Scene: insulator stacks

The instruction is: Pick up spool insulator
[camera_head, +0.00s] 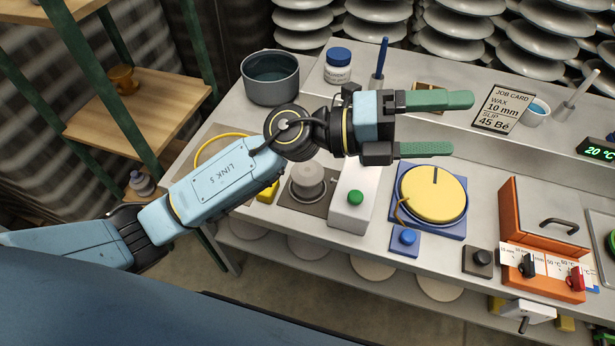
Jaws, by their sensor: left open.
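My left gripper (460,124) is open, its two green-padded fingers apart and pointing right above the bench, with nothing between them. A small brown spool-like piece (124,79) stands on a wooden shelf at the far left, well away from the gripper. I cannot tell for sure which of these is the spool insulator. My right gripper is not in view.
On the bench (480,165) are a grey pot (270,78), a white jar (338,66), a job card (496,108), a blue-rimmed cup (536,113), a yellow disc (433,193) on a blue base, a green-button box (353,197) and an orange box (545,235). Stacked grey discs stand behind.

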